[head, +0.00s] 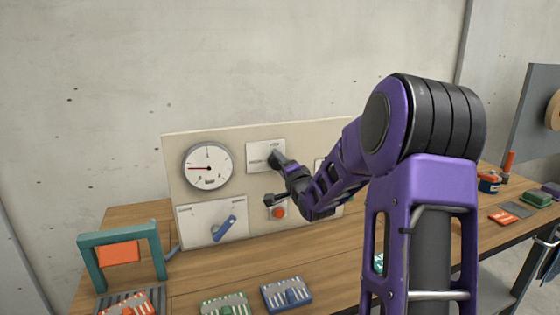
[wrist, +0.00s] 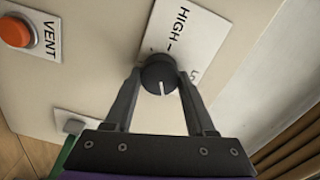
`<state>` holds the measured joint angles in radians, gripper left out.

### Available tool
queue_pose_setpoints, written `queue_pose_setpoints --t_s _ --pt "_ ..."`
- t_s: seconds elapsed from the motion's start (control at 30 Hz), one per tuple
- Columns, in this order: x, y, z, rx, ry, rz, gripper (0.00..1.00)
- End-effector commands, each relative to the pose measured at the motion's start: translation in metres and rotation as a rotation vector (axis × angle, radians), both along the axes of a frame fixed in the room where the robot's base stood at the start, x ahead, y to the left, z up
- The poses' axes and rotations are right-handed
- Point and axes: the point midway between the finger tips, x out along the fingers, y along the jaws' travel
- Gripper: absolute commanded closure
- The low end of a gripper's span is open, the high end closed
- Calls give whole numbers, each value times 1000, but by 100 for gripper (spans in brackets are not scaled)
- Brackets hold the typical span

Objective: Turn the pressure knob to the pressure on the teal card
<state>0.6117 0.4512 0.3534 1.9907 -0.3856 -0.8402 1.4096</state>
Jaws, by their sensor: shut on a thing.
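The pressure knob (wrist: 159,76) is round and black, with a white mark that points down in the wrist view. My gripper (wrist: 160,82) is shut on it, one finger on each side. In the head view my gripper (head: 281,162) is at the upper middle of the panel and mostly covers the knob. The round white gauge (head: 208,168) has a red needle pointing left; its figures are too small to read. A small teal and white piece (head: 378,263) shows beside my arm on the table, partly hidden; I cannot tell whether it is the teal card.
The beige panel (head: 180,150) also bears a blue lever (head: 224,228) and an orange VENT button (wrist: 15,32). A teal frame with an orange plate (head: 118,252) stands at left. Small items stand at right.

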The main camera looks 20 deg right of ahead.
Motion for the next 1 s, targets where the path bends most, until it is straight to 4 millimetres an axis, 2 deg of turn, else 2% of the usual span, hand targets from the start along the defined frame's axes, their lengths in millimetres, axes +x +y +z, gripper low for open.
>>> queue_pose_setpoints --t_s 0.4,0.9,0.93,1.0 --pt "0 1 -1 166 1 1 100" --pt "0 1 -1 182 1 2 100" --pt "0 1 -1 181 1 2 41" --pt "0 1 -1 181 1 2 28"
